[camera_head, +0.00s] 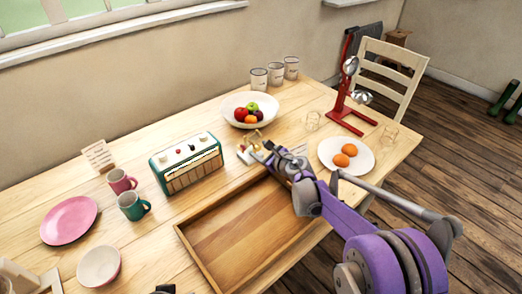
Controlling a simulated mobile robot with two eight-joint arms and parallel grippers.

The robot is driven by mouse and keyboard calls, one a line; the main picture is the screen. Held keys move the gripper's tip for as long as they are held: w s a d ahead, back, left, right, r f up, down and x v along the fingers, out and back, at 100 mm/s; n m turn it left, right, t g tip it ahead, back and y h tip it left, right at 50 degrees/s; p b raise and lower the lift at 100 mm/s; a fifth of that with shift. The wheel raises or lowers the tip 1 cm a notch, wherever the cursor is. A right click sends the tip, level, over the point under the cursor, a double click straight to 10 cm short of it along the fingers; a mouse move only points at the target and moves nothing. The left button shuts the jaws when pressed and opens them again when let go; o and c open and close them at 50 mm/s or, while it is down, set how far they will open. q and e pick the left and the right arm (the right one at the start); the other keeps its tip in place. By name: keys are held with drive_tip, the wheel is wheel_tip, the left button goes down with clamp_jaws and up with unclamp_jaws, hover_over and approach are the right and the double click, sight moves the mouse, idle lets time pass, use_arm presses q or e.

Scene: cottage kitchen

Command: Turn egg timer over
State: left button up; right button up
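A small brownish, partly glassy object (254,137), which looks like the egg timer, stands on the wooden table just in front of the fruit bowl. My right gripper (256,151) reaches in from the right, low over the table, with its fingertips right at this object. The gripper partly hides it, and I cannot tell whether the fingers touch or hold it. The finger gap is too small to read. My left gripper is not clearly in view; only a dark bit shows at the bottom edge.
A wooden tray (191,247) lies below my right arm. A green radio (187,163) stands left of the gripper, the fruit bowl (230,104) behind it. Mugs and pink dishes are left.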

drive_tip(key=v, duration=1.1)
drive_tip(key=shift+p, duration=0.35)
drive_tip(key=shift+w, duration=0.15)
